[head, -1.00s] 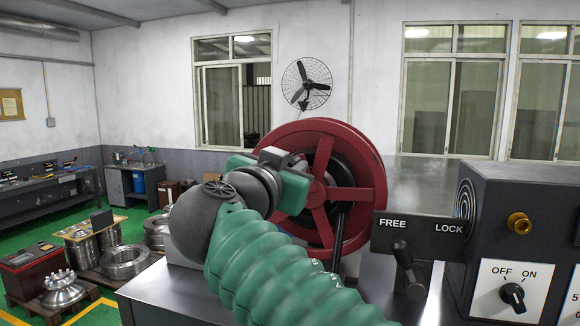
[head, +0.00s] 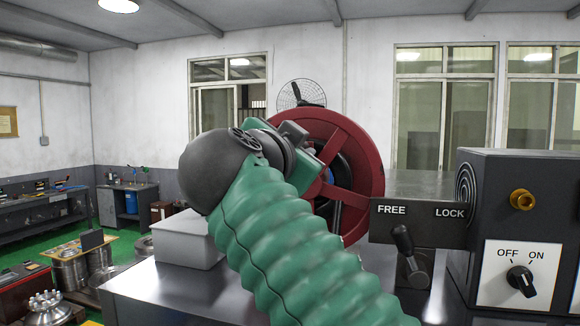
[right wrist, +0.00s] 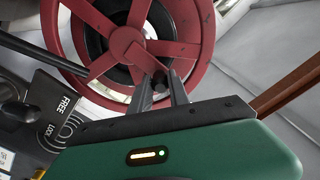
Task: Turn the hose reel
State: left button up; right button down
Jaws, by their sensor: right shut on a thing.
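The red hose reel (head: 362,165) stands upright on the metal bench, partly hidden behind my right arm in the head view. In the head view my right wrist hides the fingertips and the handle. My left gripper is in neither current view.
A FREE/LOCK panel (head: 421,210) with a black lever (head: 404,242) stands right of the reel. A dark control box (head: 535,190) with an OFF/ON knob is further right. A light grey bin (head: 185,240) sits on the bench (head: 150,290), left of my arm.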

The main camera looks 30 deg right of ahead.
jog(key=c, duration=1.3)
grip_release()
jog(key=shift+o, duration=0.2)
jog(key=shift+d, duration=0.15)
jog(key=b+v, duration=0.3)
jog(key=v, duration=1.4)
jog(key=shift+d+f, duration=0.1)
